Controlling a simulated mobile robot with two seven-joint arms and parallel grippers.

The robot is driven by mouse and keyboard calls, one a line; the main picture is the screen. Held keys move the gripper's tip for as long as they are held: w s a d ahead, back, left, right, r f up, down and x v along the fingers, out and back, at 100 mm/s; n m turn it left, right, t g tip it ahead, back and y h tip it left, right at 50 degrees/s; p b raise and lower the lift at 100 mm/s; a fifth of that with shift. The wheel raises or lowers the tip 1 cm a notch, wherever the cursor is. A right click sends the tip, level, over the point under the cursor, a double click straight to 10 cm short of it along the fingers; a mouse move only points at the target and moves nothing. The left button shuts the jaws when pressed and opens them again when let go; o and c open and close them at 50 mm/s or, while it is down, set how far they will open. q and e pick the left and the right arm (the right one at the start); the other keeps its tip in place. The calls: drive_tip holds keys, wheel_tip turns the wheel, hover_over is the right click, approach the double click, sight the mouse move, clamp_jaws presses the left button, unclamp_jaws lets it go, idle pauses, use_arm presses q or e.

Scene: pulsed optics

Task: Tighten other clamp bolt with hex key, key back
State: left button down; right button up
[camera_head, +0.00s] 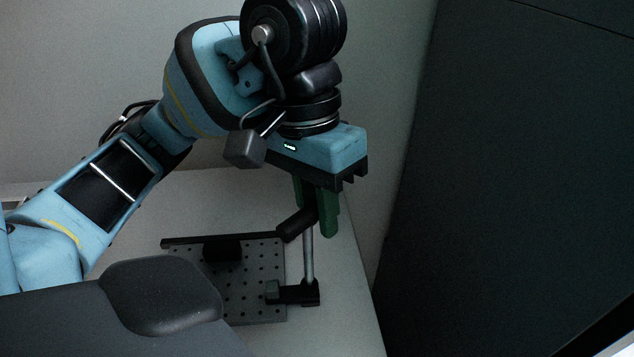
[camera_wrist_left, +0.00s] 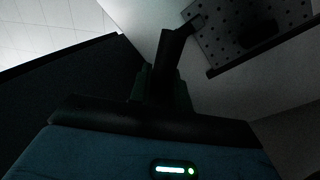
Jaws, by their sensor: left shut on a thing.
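My left gripper (camera_head: 328,232) points down at the right edge of a perforated plate, its green fingers shut on a black handle (camera_head: 295,225). The handle, apparently the hex key's, slants down left from the fingers; it also shows dark in the left wrist view (camera_wrist_left: 173,50). A silver upright rod (camera_head: 308,258) runs from beside the handle to a black clamp (camera_head: 298,293) at the plate's right edge. I cannot tell whether the rod is the key's shaft or a post. The bolt and key tip cannot be made out. My right gripper is not in view.
The perforated plate (camera_head: 245,290) lies on a pale table (camera_head: 352,325) and carries a black block (camera_head: 222,249) near its back edge. It also shows in the left wrist view (camera_wrist_left: 228,40). A large dark panel (camera_head: 510,170) stands beyond the table's right edge.

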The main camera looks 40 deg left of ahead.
use_arm(q)
drive_tip(key=shift+d+m, duration=0.15)
drive_tip(key=shift+m, duration=0.95)
wheel_tip(320, 180, up, 6)
drive_tip(key=p, duration=0.5)
drive_tip(key=shift+r, duration=0.15)
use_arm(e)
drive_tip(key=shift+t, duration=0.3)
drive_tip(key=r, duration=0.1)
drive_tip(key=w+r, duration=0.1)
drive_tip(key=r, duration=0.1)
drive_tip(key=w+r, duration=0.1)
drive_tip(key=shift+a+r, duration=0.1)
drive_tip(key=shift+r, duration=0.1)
